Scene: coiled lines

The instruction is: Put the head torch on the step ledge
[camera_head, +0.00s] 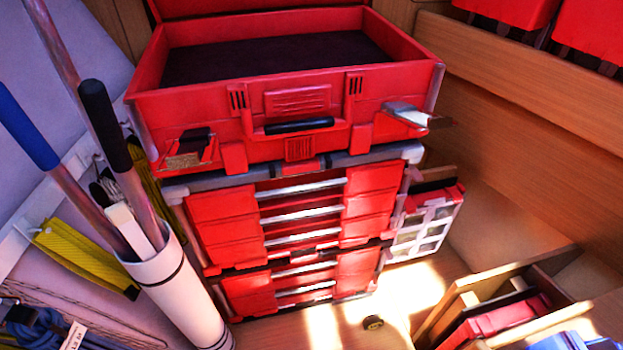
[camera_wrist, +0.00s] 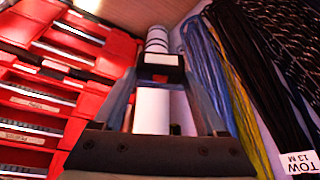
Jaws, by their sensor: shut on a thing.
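My gripper (camera_wrist: 161,76) shows only in the wrist view, with a dark finger on each side. It is shut on a small black item with a pale face and a thin red line, which looks like the head torch (camera_wrist: 160,67). The torch's strap and far side cannot be made out. I do not see the gripper or the torch clearly in the head view. A stepped wooden ledge (camera_head: 530,88) runs along the right side in the head view and may be the step ledge; I cannot tell for sure.
A red toolbox stack (camera_head: 295,215) with an open top case (camera_head: 290,100) fills the middle. A white tube (camera_head: 175,285) holding poles stands left of it. Ropes (camera_wrist: 265,70) hang beside the tube.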

